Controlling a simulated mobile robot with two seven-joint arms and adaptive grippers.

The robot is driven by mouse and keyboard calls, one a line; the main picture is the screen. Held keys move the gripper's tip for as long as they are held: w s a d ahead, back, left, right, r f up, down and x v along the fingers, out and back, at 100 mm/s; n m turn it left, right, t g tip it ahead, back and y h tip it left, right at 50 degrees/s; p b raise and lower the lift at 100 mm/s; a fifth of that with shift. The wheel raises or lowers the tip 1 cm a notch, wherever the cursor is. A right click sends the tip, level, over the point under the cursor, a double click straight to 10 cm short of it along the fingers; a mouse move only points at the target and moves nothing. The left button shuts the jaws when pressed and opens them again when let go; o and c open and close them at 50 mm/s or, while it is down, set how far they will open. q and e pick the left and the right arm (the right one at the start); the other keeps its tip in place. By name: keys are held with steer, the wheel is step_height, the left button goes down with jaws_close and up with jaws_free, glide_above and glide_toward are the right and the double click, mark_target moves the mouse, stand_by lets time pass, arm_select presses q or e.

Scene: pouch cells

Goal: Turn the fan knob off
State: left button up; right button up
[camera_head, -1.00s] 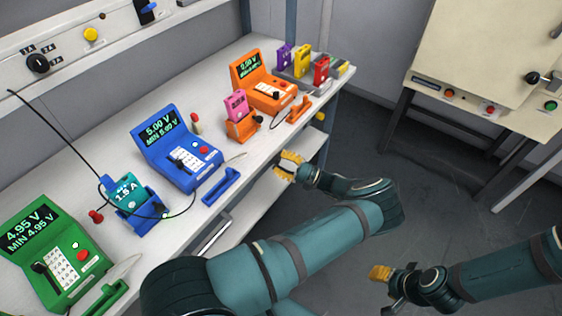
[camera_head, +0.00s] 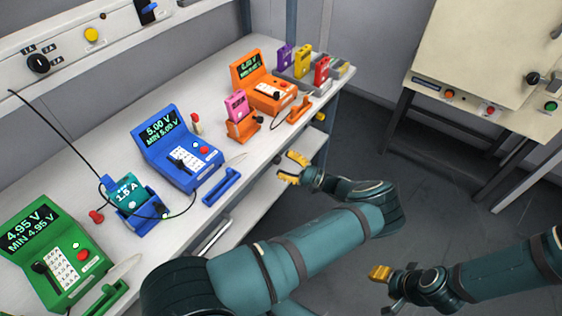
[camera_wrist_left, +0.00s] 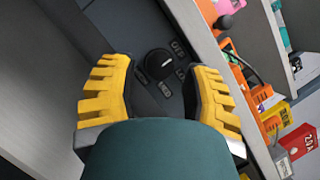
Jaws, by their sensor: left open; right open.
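A round black knob (camera_wrist_left: 158,63) with a white pointer line sits on a dark grey panel (camera_wrist_left: 105,20) in the left wrist view. My left gripper (camera_head: 293,168) is open at the bench's front edge in the head view. In the wrist view its yellow fingers stand on either side of the knob, with visible space between; contact is not evident. The panel's knob is hidden in the head view. My right gripper (camera_head: 383,288) is open and empty over the floor at lower right.
The bench top (camera_head: 95,150) holds green (camera_head: 60,260), blue (camera_head: 175,145) and orange (camera_head: 262,85) testers, with a pink cell (camera_head: 237,104) near the front edge. A cream cabinet (camera_head: 490,60) stands at right. Open floor lies between.

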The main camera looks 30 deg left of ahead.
arm_select(q)
steer(key=v, duration=1)
steer(key=shift+d, duration=0.1)
